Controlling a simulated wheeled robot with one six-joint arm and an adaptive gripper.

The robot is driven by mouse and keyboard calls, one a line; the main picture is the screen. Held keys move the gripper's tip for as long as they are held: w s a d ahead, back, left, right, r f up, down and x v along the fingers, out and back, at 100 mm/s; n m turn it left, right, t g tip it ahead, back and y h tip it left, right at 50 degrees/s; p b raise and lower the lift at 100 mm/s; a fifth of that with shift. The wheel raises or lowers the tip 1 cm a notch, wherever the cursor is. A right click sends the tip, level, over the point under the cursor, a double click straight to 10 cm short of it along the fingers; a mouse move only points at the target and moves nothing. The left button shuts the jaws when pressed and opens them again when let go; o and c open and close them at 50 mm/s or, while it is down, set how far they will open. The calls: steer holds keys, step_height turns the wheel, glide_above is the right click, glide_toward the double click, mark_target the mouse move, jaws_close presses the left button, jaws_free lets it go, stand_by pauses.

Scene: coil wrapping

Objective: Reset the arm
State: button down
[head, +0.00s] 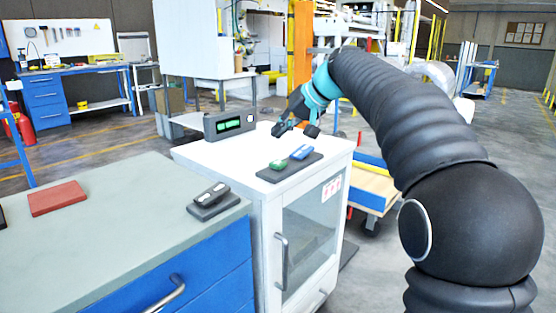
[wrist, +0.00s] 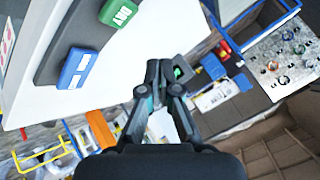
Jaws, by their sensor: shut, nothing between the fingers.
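My arm, in a black ribbed sleeve, arches from the right side of the head view toward the white cabinet. My gripper (head: 290,127) is over the far part of the cabinet top, beyond the dark tray. In the wrist view the gripper (wrist: 160,75) points away from the camera, with its fingers together and nothing between them. I cannot tell how high it is above the top.
The white cabinet (head: 230,148) carries a dark tray (head: 300,172) with a green block (head: 278,165) and a blue block (head: 302,152), and a box with a green display (head: 229,124). On the grey-topped bench (head: 120,215) lie a red pad (head: 57,198) and a dark device (head: 212,197).

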stand_by(0.4)
steer(key=s+d+f+m+h, duration=0.15)
steer(key=s+d+f, duration=0.35)
steer(key=s, duration=0.5)
steer(key=s+d+f+m+h, duration=0.1)
steer(key=s+d+f+h, duration=0.2)
steer(key=s+d, duration=0.55)
steer(key=s+d+f+h, duration=0.1)
steer(key=s+d+f, duration=0.1)
steer(key=s+f, duration=0.5)
steer(key=s+d+f+h, duration=0.2)
steer(key=s+f, duration=0.5)
steer(key=s, duration=0.5)
steer(key=shift+d+t, duration=0.4)
steer(key=shift+d, duration=0.25)
